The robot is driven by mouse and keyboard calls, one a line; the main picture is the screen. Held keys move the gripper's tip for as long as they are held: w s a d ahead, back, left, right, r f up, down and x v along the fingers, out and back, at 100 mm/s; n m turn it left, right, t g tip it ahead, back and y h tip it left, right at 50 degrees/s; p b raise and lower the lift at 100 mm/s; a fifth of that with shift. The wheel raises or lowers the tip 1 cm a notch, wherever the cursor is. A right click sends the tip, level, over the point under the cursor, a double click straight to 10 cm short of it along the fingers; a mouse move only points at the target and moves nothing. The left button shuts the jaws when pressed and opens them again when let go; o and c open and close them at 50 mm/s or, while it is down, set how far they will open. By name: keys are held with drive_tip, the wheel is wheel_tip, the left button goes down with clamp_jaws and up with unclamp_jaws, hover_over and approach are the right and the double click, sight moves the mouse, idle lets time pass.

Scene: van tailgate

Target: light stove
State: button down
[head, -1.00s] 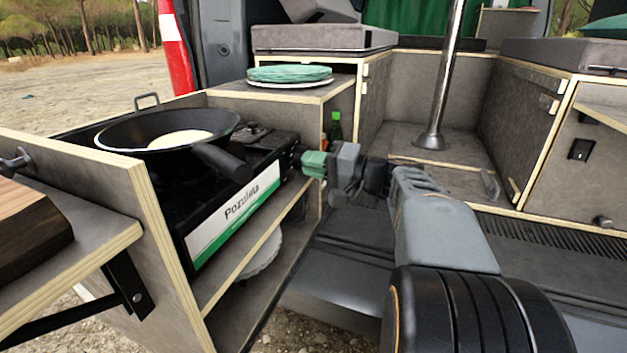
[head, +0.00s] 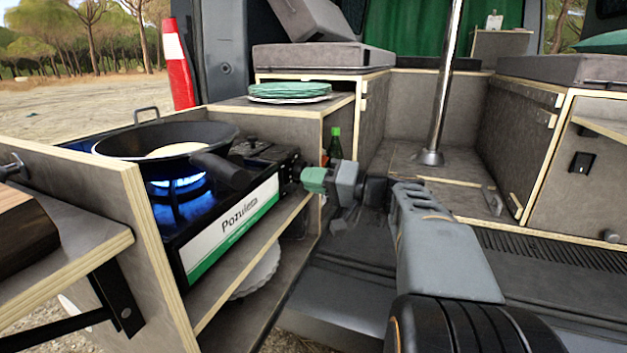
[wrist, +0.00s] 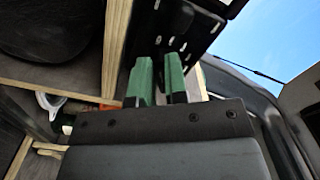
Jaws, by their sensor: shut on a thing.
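The black gas stove (head: 240,222) with a white and green "Pozuleta" panel stands in the grey cabinet. A blue flame (head: 180,184) burns on it under a black pan (head: 215,135) that holds something pale. My gripper (head: 306,178), with green fingertips, is at the stove's right end, by its control side. The fingertips (wrist: 159,76) show close together in the wrist view, against the dark stove body (wrist: 200,25). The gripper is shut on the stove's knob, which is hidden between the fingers.
Green plates (head: 290,91) sit on the cabinet top behind the stove. A green bottle (head: 335,145) stands just behind my gripper. A metal post (head: 445,80) rises to the right. A wooden board (head: 25,235) lies on the front-left shelf. The van floor at right is open.

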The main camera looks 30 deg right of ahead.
drive_tip(key=c, duration=1.1)
unclamp_jaws()
drive_tip(key=shift+c, duration=0.2)
drive_tip(key=p+v, duration=0.3)
drive_tip(key=v, duration=1)
drive_tip(key=shift+s+d+p, duration=0.3)
drive_tip(key=shift+p, duration=0.1)
